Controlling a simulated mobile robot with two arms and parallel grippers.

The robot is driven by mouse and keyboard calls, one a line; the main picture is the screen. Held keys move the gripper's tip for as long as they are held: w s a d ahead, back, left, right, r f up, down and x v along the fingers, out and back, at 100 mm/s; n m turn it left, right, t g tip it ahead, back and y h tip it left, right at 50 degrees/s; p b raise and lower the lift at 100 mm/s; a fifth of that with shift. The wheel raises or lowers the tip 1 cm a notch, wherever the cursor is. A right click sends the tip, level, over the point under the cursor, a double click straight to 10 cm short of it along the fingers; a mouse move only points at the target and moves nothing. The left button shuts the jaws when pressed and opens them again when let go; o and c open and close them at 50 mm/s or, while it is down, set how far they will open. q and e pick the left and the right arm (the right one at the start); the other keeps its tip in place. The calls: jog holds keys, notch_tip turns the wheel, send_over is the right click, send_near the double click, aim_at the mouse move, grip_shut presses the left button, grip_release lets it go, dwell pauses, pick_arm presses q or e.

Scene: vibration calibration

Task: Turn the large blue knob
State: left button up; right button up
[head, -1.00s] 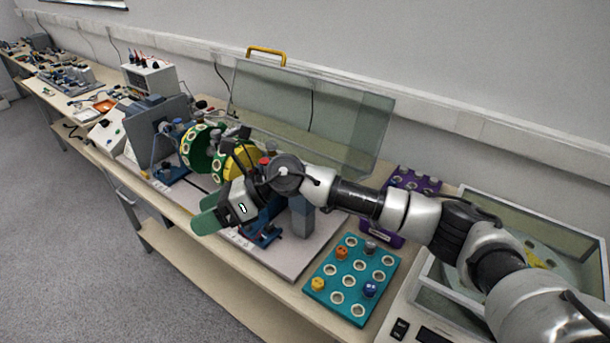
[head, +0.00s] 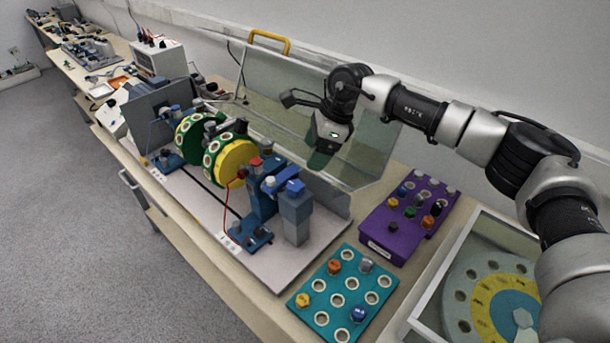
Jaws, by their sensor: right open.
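A blue knob (head: 294,188), larger than the other blue knobs near it, sits on top of a grey block (head: 296,220) at the right end of the vibration rig. I take it to be the large blue knob. My right gripper (head: 319,160) points down above and behind it, apart from it, in front of the clear guard. The gripper is open with nothing visible in it; its fingers show end-on. My left gripper is not in view.
The rig has green-yellow drums (head: 234,158) and a blue stand (head: 262,195) on a pale base plate (head: 190,198). A raised clear guard (head: 370,165) stands behind. A teal board (head: 345,295), a purple board (head: 378,240) and a glass-walled case (head: 440,275) lie to the right.

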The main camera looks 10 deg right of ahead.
aim_at(295, 185)
jog(key=p+x, duration=0.1)
jog(key=x, duration=0.3)
jog(key=shift+s+a+p, duration=0.25)
jog(key=shift+a+p, duration=0.1)
jog(key=shift+a, duration=0.1)
jog(key=x, duration=0.2)
jog(key=p+x, duration=0.1)
jog(key=x, duration=0.2)
jog(key=shift+w+d+f, duration=0.2)
jog(key=shift+a+f+p, duration=0.15)
jog(key=shift+f+p, duration=0.1)
jog(key=shift+p, duration=0.05)
jog(key=shift+f, duration=0.15)
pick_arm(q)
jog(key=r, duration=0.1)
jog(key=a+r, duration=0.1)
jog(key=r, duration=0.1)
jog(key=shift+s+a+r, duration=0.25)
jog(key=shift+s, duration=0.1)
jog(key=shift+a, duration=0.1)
pick_arm(e)
jog(key=shift+c, duration=0.3)
jog(key=c, duration=0.9)
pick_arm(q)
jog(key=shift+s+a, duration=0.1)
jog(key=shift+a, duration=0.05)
pick_arm(e)
jog(key=shift+o, duration=0.2)
